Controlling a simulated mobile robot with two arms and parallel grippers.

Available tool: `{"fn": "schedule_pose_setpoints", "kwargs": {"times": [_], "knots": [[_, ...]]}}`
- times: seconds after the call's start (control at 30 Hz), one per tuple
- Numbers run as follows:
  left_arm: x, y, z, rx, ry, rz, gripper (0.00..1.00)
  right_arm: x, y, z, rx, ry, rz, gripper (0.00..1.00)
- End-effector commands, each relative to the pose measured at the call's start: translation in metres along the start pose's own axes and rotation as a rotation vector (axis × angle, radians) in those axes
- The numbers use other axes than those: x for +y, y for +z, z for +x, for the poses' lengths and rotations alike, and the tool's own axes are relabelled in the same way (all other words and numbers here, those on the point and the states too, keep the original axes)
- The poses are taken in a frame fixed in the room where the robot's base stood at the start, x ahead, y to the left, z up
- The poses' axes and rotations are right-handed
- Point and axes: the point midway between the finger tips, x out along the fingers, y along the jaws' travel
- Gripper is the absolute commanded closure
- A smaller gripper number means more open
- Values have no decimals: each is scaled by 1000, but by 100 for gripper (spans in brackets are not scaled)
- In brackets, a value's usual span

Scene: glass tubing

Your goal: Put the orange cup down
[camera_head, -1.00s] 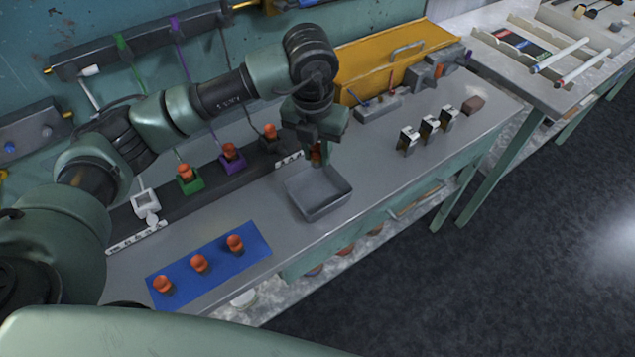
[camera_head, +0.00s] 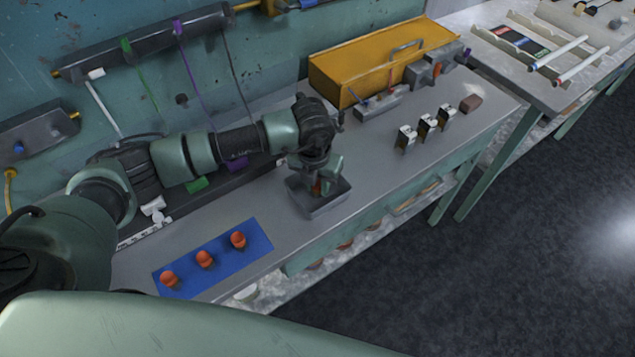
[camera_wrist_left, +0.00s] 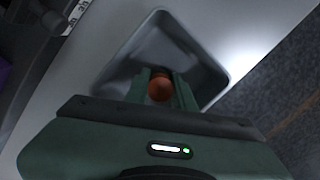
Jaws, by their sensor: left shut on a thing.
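My left gripper (camera_head: 318,184) is shut on an orange cup (camera_wrist_left: 160,87). In the left wrist view the cup sits between the two green fingers, over the grey tray (camera_wrist_left: 205,62). In the head view the gripper reaches down at the grey tray (camera_head: 322,209), and only a small patch of orange shows between the fingers. I cannot tell whether the cup touches the tray floor. My right gripper is not in view.
Several orange cups, including one on the right (camera_head: 238,240), stand on a blue mat (camera_head: 245,258). A yellow box (camera_head: 345,75) and metal holders (camera_head: 427,124) stand farther right. The bench between tray and holders is clear.

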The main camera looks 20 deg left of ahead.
Motion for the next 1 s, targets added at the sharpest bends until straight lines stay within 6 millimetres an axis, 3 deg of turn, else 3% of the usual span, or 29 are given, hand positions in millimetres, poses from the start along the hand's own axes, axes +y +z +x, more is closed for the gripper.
{"fn": "schedule_pose_setpoints", "kwargs": {"times": [0.13,0.17,0.23,0.67,1.0], "knots": [[0,0,4,0,0,0,100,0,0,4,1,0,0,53],[0,0,4,0,0,0,73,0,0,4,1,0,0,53],[0,0,2,0,0,0,54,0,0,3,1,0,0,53],[0,1,-4,-2,-1,0,54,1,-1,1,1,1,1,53],[0,2,-70,-6,-1,1,54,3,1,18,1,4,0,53]]}}
